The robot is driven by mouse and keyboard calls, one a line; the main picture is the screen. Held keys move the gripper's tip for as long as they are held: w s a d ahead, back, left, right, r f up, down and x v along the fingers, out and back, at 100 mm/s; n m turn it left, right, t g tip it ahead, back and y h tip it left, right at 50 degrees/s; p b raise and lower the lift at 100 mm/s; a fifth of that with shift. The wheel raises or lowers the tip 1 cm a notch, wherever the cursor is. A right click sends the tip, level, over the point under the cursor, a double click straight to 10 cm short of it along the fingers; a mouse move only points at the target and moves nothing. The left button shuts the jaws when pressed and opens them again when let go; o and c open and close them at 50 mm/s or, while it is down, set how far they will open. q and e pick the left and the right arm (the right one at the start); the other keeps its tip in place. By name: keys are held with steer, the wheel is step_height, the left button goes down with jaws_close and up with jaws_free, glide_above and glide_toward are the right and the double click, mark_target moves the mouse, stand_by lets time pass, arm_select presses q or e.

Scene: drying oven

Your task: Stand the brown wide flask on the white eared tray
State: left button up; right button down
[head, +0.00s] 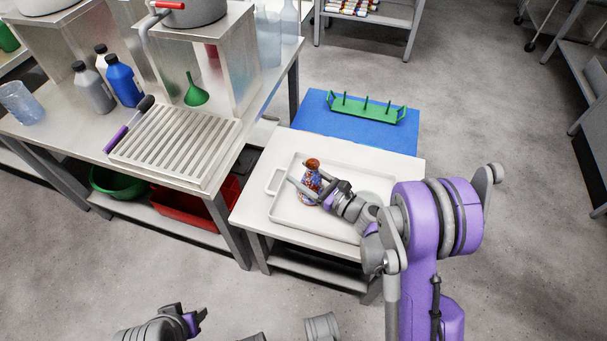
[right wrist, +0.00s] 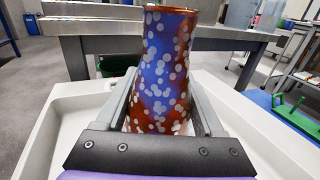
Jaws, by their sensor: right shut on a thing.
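The brown flask (head: 312,166), with blue patches and white spots, is upright over the floor of the white eared tray (head: 285,212). The tray lies on the small white table. My right gripper (head: 312,191) is shut on the flask, with one finger on each side of its body. The right wrist view shows the flask (right wrist: 160,70) between the fingers and the tray's rim (right wrist: 60,104) around it. The flask's base is partly hidden, so I cannot tell if it touches the tray. My left gripper (head: 196,318) is low at the bottom edge, away from the table, and its jaw opening is unclear.
A blue mat (head: 345,124) with a green rack (head: 366,108) lies behind the tray. A bench with a slatted rack (head: 175,145) and bottles stands left.

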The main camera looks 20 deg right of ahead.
steer(key=shift+f, duration=0.15)
jaws_free()
steer(key=shift+s+d+r, duration=0.1)
steer(key=shift+d+r, duration=0.05)
steer(key=shift+r, duration=0.05)
steer(key=v, duration=1.1)
steer(key=shift+s+d+f, duration=0.1)
steer(key=shift+s+d, duration=0.1)
steer(key=shift+s, duration=0.1)
